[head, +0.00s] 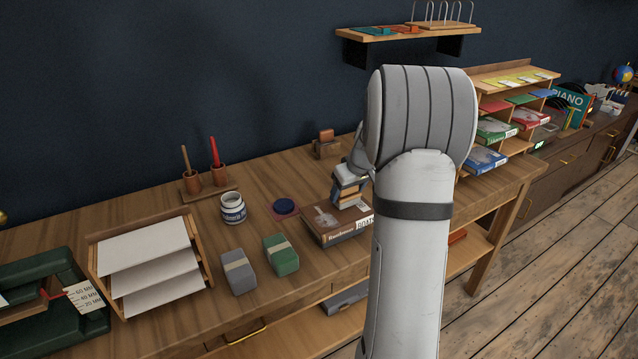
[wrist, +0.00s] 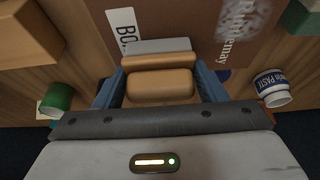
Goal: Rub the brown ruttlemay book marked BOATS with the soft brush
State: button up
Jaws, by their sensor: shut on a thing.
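In the head view my gripper (head: 350,188) is over the book's back part. I cannot tell whether the brush touches the cover.
A paste jar (head: 232,208) and a dark blue disc (head: 285,206) stand left of the book. A green block (head: 281,255) and a grey block (head: 238,272) lie in front-left. A paper tray (head: 208,275) is further left. A book rack (head: 515,85) stands at right.

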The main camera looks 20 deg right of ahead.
jog(key=shift+w+d+r+p, duration=0.1)
jog(key=shift+d+r+p, duration=0.15)
jog(key=shift+r, duration=0.3)
jog(key=shift+w+d+r+p, duration=0.1)
jog(key=shift+r+p, duration=0.15)
jog(key=shift+r, duration=0.3)
jog(key=shift+s+a+r+p, duration=0.1)
jog(key=shift+r+p, duration=0.1)
jog(key=shift+r, duration=0.2)
jog(key=shift+s+a+r+p, duration=0.1)
jog(key=shift+r+p, duration=0.1)
jog(key=shift+r, duration=0.2)
jog(key=shift+w+d+r+p, duration=0.1)
jog(key=shift+r+p, duration=0.3)
jog(key=shift+r, duration=0.25)
jog(key=shift+r+p, duration=0.75)
jog(key=shift+r, duration=0.75)
